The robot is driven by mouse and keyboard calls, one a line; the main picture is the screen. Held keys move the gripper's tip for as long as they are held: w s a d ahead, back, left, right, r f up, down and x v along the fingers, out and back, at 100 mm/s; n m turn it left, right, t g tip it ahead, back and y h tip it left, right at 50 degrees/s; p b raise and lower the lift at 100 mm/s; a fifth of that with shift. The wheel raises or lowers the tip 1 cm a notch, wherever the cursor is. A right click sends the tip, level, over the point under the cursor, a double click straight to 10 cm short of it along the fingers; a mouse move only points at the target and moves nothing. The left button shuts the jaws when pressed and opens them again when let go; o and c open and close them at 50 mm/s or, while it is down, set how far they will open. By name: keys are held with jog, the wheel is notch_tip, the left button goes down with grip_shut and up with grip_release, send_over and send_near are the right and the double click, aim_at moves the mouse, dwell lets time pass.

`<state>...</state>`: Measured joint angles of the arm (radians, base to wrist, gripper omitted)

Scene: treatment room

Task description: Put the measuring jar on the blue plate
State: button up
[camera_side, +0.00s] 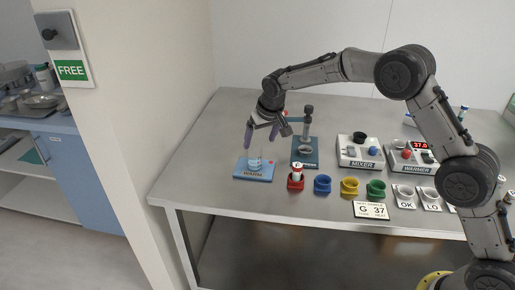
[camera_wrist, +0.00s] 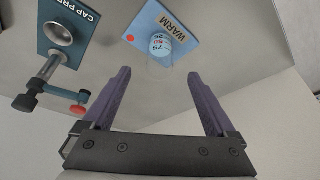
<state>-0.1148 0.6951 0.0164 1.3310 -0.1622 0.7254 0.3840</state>
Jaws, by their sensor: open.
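The measuring jar (camera_side: 255,163) is a small clear beaker with blue contents. It stands upright on the blue plate (camera_side: 241,173), which is marked WARM. In the wrist view the jar (camera_wrist: 160,45) shows graduation numbers, and the plate (camera_wrist: 141,25) shows a red dot. My gripper (camera_side: 261,136) is above the jar, with its purple fingers spread and apart from it. In the wrist view the gap between my fingertips (camera_wrist: 158,73) is empty, with the jar just beyond it.
The dark teal cap press (camera_side: 305,150) stands close right of the plate. A red holder (camera_side: 296,184) with a white, red-marked vial is in front of it, beside blue, yellow and green cups. The mixer (camera_side: 360,152) and warmer (camera_side: 412,155) stand further right. The table's left side is clear.

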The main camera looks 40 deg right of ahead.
jog(key=shift+v, duration=1.05)
jog(key=s+d+r, duration=0.2)
jog(key=s+r, duration=0.5)
jog(key=s, duration=0.3)
jog(key=s+d+r, duration=0.2)
jog(key=s+r, duration=0.4)
jog(key=s, duration=0.4)
jog(key=s+f+n+t, duration=0.1)
jog(key=s+f+n, duration=0.1)
jog(key=s, duration=2.2)
jog(key=shift+d+f+y, duration=0.4)
jog(key=shift+f, duration=0.15)
